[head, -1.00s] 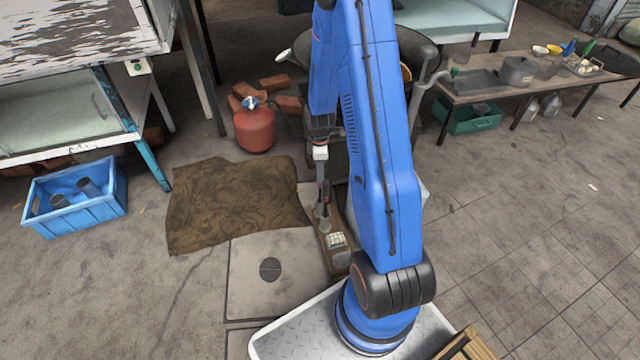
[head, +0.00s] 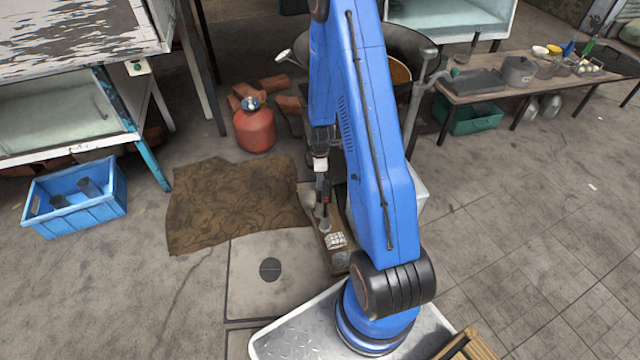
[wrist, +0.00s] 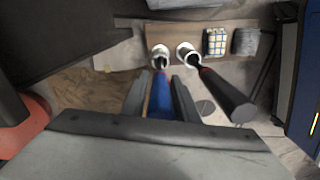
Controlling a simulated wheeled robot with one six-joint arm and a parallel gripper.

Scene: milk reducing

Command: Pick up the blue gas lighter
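The blue gas lighter (wrist: 160,97) shows in the wrist view with its blue handle toward the camera. Its far end points into a pale round holder (wrist: 160,57). My gripper (wrist: 162,78) has one finger on each side of the handle. Narrow gaps seem to show between handle and fingertips, so it looks open around it. In the head view my gripper (head: 321,182) is low over the narrow wooden board (head: 333,258), and the lighter is mostly hidden there.
A second lighter-like tool with a black handle (wrist: 230,95) leans from the neighbouring holder (wrist: 187,52), close to my right finger. A checkered block (wrist: 215,41) and a dark grey block (wrist: 244,42) sit on the same board. A red gas cylinder (head: 255,130) stands behind left.

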